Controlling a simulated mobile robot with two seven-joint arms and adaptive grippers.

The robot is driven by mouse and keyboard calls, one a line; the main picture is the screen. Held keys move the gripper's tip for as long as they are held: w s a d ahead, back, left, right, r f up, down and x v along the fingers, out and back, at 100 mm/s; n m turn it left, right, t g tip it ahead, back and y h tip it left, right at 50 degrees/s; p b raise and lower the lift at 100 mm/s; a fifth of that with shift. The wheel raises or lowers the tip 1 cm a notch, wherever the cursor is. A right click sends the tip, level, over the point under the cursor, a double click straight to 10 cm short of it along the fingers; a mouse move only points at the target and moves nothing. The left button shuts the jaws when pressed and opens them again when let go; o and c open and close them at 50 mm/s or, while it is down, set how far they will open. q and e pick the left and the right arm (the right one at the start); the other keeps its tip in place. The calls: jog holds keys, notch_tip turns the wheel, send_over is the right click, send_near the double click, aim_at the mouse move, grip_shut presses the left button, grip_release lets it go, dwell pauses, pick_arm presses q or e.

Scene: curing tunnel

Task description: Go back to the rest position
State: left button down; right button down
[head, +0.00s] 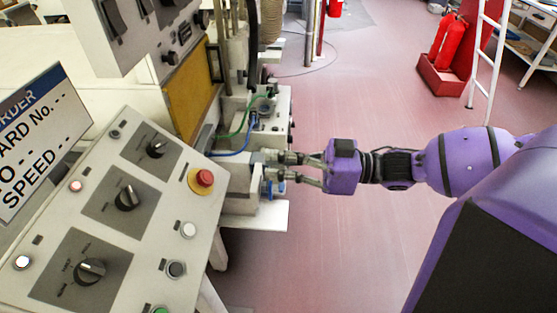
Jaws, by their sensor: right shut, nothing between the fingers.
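My right gripper (285,170) shows at the middle of the head view, with its purple arm coming in from the right. It is shut and empty. Its fingertips are close in front of the grey machine block, beside a small blue part (272,190); I cannot tell whether they touch it. My left gripper is not in view.
A sloped control panel (148,200) with dark knobs and a red button (205,177) stands at the left. An order sign (38,140) is beside it. Red extinguishers (449,42) and a white ladder (483,60) stand at the back right. The reddish floor (370,100) between is clear.

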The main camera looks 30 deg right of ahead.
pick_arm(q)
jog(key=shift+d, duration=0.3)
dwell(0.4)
pick_arm(e)
notch_tip(320, 180, down, 21)
jog(key=s+d+m+t+h, duration=0.1)
jog(key=s+d+m+h, duration=0.15)
jog(key=h, duration=0.65)
pick_arm(q)
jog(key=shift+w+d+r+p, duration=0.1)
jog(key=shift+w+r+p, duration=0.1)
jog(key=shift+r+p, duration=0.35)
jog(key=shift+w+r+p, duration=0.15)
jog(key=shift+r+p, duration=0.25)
jog(key=shift+p, duration=0.1)
pick_arm(e)
jog(key=s+a+f+m+g+h, duration=0.1)
jog(key=s+a+f+m+h, duration=0.1)
jog(key=s+f+m, duration=0.2)
jog(key=s+a+f+m+g+h, duration=0.1)
jog(key=s+a+f+m+h, duration=0.1)
jog(key=s+f, duration=0.9)
jog(key=s+m+h, duration=0.1)
jog(key=s+m, duration=0.1)
jog(key=s, duration=0.2)
jog(key=shift+a+g+h, duration=0.3)
jog(key=shift+a, duration=0.1)
jog(key=shift+f, duration=0.1)
